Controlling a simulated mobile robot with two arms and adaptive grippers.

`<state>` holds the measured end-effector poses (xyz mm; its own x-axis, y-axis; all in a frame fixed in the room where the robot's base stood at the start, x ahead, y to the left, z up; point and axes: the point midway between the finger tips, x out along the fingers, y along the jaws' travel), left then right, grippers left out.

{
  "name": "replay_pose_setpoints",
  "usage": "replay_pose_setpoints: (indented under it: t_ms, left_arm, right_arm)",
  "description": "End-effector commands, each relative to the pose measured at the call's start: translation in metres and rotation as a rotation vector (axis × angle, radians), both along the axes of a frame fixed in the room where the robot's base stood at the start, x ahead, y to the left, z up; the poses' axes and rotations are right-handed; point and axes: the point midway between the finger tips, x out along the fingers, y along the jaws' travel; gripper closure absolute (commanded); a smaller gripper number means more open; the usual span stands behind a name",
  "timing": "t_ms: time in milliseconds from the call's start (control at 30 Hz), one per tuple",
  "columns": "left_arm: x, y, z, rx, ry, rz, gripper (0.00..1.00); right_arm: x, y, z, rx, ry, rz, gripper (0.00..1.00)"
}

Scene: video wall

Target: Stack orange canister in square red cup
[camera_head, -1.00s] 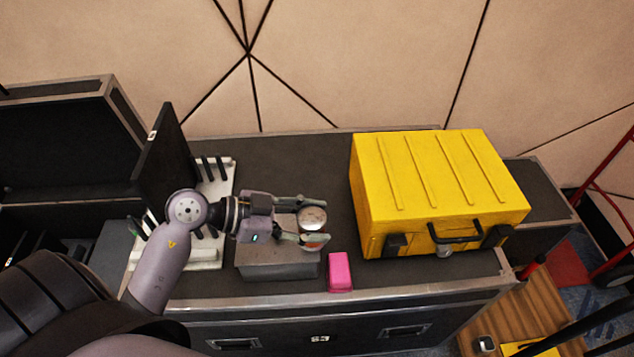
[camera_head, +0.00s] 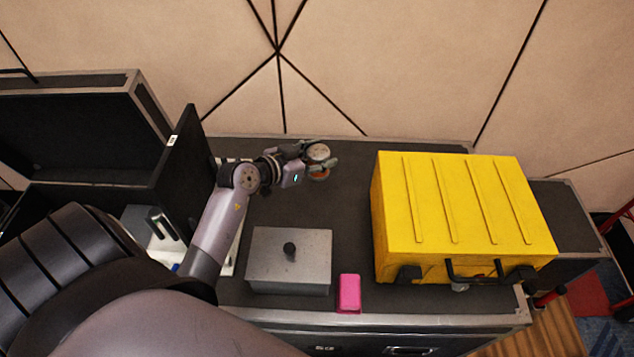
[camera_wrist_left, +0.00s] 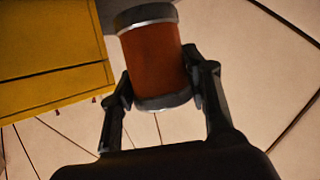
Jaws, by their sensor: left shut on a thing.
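My left gripper (camera_head: 319,164) is shut on the orange canister (camera_head: 318,153), which has a silver lid, above the back part of the dark case top. In the left wrist view the canister (camera_wrist_left: 155,60) is orange-brown with grey metal bands at both ends, held between the two fingers (camera_wrist_left: 160,90). A pink-red block-shaped thing (camera_head: 349,293) stands near the front edge, right of a grey box; I cannot tell whether it is the square red cup. My right gripper is not in view.
A grey metal box (camera_head: 289,272) with a dark knob stands at the front. A large yellow case (camera_head: 465,215) fills the right side. An open black case (camera_head: 90,130) is at left. The dark top (camera_head: 345,220) between is clear.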

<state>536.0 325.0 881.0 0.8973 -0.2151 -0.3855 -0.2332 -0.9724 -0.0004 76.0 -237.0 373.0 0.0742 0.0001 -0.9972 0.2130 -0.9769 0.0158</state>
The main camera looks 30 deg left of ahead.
Motion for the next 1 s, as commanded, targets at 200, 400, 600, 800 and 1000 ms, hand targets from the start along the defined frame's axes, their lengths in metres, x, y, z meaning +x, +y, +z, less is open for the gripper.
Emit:
replay_pose_setpoints:
  t_ms: [200, 400, 600, 800, 1000]
  left_arm:
    - [-0.001, 0.0, -0.048, 0.001, 0.002, 0.0, 0.88]
    - [0.0, 0.0, -0.064, 0.002, 0.0, -0.001, 0.88]
    - [0.0, 0.0, -0.094, 0.001, 0.0, -0.002, 0.88]
    - [0.0, 0.0, -0.098, 0.002, -0.002, 0.0, 0.88]
    - [0.0, 0.0, -0.099, 0.0, -0.002, 0.0, 0.88]
  right_arm:
    - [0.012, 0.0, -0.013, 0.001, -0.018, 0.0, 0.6]
    - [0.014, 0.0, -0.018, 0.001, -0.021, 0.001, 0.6]
    - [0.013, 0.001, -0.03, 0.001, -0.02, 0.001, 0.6]
    - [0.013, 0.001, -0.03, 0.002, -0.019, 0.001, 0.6]
    - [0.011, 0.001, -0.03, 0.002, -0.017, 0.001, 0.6]
